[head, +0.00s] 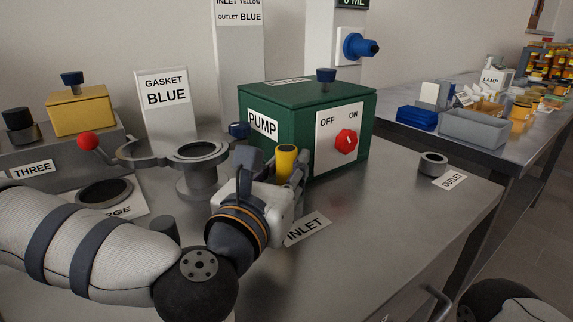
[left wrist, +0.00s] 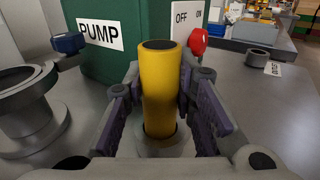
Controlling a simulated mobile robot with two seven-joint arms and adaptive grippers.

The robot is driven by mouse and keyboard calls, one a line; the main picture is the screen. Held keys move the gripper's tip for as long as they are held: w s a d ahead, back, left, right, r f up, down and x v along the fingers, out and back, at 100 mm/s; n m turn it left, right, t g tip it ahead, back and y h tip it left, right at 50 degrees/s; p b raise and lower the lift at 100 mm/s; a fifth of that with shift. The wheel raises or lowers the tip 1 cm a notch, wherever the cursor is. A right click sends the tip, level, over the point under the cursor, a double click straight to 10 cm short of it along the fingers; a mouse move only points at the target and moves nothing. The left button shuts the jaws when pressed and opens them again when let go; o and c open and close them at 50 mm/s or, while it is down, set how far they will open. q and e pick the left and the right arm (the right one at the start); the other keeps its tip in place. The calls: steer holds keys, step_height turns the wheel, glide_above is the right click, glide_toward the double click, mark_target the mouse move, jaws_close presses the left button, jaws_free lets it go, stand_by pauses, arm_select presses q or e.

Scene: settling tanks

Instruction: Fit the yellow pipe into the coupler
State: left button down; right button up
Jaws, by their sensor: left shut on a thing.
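The yellow pipe (head: 286,161) stands upright in front of the green pump box; it also shows in the left wrist view (left wrist: 157,88). My left gripper (head: 284,178) is shut on it, with one finger on each side. A grey ring-shaped coupler (left wrist: 162,149) is at the pipe's lower end in the left wrist view, beside the INLET label (head: 306,229). The pipe's lower end lies within the ring's outline; I cannot tell how deep it sits. In the head view my gripper hides this coupler. My right gripper is not in view.
The green pump box (head: 270,110) with a red knob (head: 346,142) stands close behind the pipe. A flanged grey stand (head: 201,167) is to the left. Another grey coupler (head: 433,163) sits by the OUTLET label (head: 449,180). The bench's right front is clear.

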arm_select(q)
steer(key=shift+f, duration=0.2)
steer(key=c, duration=1.2)
jaws_free()
steer(key=shift+r, duration=0.1)
steer(key=shift+c, duration=0.2)
steer(key=shift+r, duration=0.1)
step_height(320, 180, up, 10)
steer(key=shift+f, duration=0.1)
